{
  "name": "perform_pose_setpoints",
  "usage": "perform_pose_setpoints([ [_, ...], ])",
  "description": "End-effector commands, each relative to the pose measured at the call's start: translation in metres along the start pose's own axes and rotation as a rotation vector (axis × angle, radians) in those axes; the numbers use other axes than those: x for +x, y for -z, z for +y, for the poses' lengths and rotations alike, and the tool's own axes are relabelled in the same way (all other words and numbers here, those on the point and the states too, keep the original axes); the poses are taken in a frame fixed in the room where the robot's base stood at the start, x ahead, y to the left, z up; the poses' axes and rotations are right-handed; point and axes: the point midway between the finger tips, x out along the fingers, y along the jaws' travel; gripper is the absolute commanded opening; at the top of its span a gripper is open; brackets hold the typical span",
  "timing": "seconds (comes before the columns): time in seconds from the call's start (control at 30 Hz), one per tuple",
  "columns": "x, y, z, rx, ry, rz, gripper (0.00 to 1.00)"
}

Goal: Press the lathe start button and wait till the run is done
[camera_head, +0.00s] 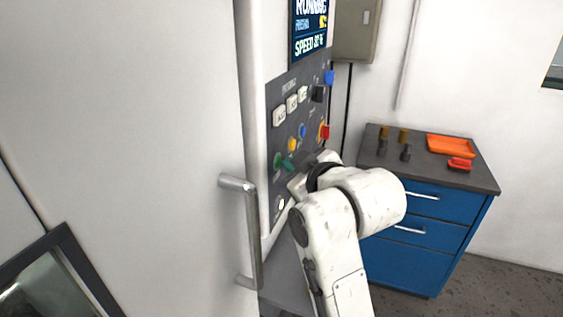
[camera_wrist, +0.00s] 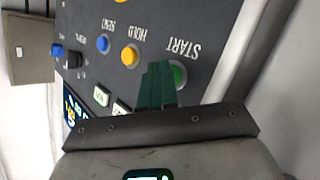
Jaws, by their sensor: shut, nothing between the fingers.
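The lathe control panel (camera_head: 272,132) is dark grey on the white machine housing. The green start button (camera_head: 277,160) is low on it, and in the wrist view it (camera_wrist: 179,75) sits by the word START. My gripper (camera_head: 287,163) is shut and empty, with dark green fingers. In the wrist view its fingertips (camera_wrist: 158,66) are beside the button and hide part of it; I cannot tell whether they touch it. The screen (camera_head: 309,32) is lit; its cut-off top line looks like RUNNING, with a speed line below.
A yellow button (camera_wrist: 130,55) marked HOLD and a blue button (camera_wrist: 103,43) are close to the start button. A red knob (camera_head: 324,132) is further right. A door handle (camera_head: 250,230) stands out at left. A blue drawer cabinet (camera_head: 405,268) stands at right.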

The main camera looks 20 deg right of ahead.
Motion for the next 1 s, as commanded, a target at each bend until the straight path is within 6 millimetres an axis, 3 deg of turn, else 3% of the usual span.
perform_pose_setpoints([
  [1.0,-0.013,-0.009,0.009,0.0,0.0,0.0,0.0],
])
